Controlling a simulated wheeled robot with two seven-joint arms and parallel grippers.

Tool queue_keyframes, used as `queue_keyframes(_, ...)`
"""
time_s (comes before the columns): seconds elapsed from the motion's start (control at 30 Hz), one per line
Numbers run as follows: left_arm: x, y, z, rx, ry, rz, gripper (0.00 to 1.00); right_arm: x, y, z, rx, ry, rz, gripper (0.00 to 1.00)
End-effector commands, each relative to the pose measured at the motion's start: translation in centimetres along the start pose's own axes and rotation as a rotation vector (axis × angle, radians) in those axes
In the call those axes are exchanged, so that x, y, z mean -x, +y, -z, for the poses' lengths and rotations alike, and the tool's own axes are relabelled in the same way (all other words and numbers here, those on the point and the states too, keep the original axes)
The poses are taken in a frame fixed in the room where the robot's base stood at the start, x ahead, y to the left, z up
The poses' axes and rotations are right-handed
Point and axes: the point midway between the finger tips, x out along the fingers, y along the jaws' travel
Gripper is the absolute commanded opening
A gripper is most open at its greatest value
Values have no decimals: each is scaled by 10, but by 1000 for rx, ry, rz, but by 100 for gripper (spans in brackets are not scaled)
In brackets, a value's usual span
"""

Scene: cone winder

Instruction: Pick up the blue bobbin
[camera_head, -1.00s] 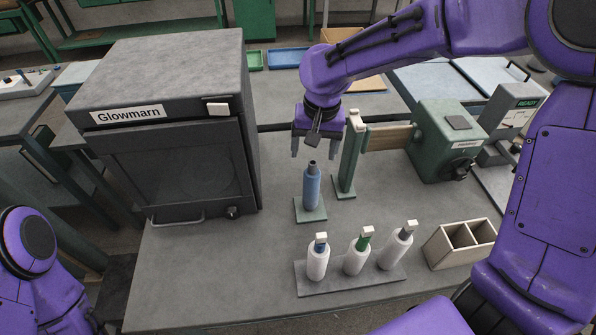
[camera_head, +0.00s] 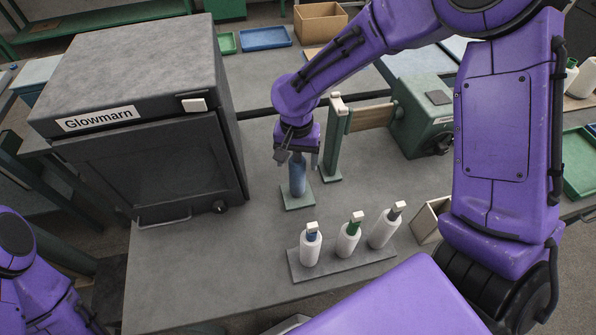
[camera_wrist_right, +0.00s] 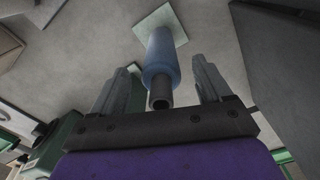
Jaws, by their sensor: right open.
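The blue bobbin (camera_head: 298,178) stands upright on a small pale green square base (camera_head: 297,202) on the grey table. My right gripper (camera_head: 297,163) is above it and around its top, fingers pointing down, partly hiding it in the head view. In the right wrist view the blue bobbin (camera_wrist_right: 161,62) lies between the two spread fingers of my right gripper (camera_wrist_right: 162,88), with a visible gap on each side. Its dark tip points toward the palm. The right gripper is open. My left arm shows at the lower left edge, but its gripper is not in view.
A green post (camera_head: 333,140) stands close right of the bobbin, joined to a green machine (camera_head: 420,125). A large dark Glowmarn cabinet (camera_head: 160,165) is at left. Several white bottles (camera_head: 348,240) stand on a grey rack (camera_head: 345,262) in front. A wooden box (camera_head: 426,222) is at right.

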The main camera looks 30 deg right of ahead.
Motion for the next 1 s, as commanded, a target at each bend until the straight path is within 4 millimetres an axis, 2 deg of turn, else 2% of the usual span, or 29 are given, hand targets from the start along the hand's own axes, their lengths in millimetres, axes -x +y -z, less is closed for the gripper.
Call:
queue_keyframes(0.1, 3, 0, 1, 0, 0, 0, 43, -15, 0, 1, 1, 1, -1, 78)
queue_keyframes(0.33, 2, 0, 1, 0, 0, 0, 43, -18, 0, 2, 0, 4, 2, 78)
queue_keyframes(0.37, 2, 0, 1, 0, 0, 0, 43, -18, 0, 2, 0, 4, 1, 71)
queue_keyframes(0.5, 2, 0, 1, 0, 0, 0, 43, -18, 0, 2, 0, 4, 1, 26)
queue_keyframes(0.83, 2, 0, 1, 0, 0, 0, 43, -14, 0, 2, 0, 5, 2, 26)
queue_keyframes(0.93, -1, 0, 0, 0, 0, 0, 43, 2, 0, 3, 0, 8, 3, 26)
queue_keyframes(1.0, -3, 0, -1, 0, 0, 0, 43, 20, -1, 3, -1, 10, 5, 26)
